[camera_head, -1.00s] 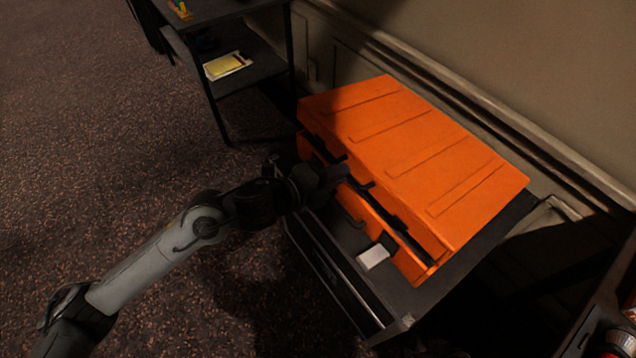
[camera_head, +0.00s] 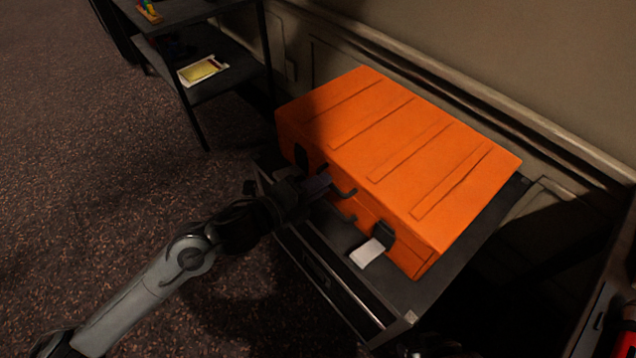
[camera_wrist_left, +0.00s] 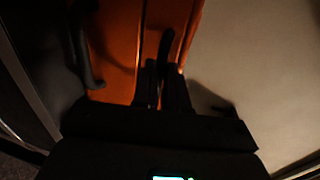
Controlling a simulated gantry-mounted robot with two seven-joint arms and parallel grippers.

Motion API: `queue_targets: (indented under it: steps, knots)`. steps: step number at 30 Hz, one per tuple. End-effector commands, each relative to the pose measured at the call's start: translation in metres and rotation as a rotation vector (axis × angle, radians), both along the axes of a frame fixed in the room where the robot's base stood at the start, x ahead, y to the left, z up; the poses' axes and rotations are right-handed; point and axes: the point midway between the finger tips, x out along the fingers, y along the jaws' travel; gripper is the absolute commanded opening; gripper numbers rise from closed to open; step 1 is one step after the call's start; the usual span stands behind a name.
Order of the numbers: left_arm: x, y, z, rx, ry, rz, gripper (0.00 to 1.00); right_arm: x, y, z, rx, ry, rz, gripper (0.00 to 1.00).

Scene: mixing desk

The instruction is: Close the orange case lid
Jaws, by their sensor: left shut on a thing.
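The orange case (camera_head: 385,228) lies on a dark cart. Its ribbed lid (camera_head: 400,145) is down over the base, and no dark gap shows along the visible front. Black handle parts (camera_head: 346,193) and a latch (camera_head: 384,233) are on the front. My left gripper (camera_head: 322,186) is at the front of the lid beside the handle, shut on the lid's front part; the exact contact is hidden. In the left wrist view my dark fingers (camera_wrist_left: 162,88) reach against the orange case (camera_wrist_left: 118,45). My right gripper is not in view.
The dark cart (camera_head: 297,262) has a narrow free strip in front of the case, with a white tag (camera_head: 367,252) at the latch. A wall (camera_head: 540,70) stands behind. A dark shelf unit (camera_head: 215,85) holding a yellow item (camera_head: 203,69) is at back left.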

Motion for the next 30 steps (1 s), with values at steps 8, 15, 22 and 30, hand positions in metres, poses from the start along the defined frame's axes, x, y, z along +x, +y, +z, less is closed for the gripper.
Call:
queue_targets:
  steps: [8,15,22,30]
  knots:
    - [-0.001,0.004,-0.026,0.039,0.037,0.006,0.26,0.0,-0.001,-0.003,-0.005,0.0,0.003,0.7]
    - [-0.001,0.004,-0.025,0.036,0.036,0.005,0.38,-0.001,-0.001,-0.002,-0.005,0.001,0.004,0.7]
    - [-0.002,0.004,-0.023,0.035,0.035,0.005,0.38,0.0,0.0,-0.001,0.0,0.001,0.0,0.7]
    - [-0.019,0.025,-0.013,0.035,0.033,0.006,0.38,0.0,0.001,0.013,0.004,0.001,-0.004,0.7]
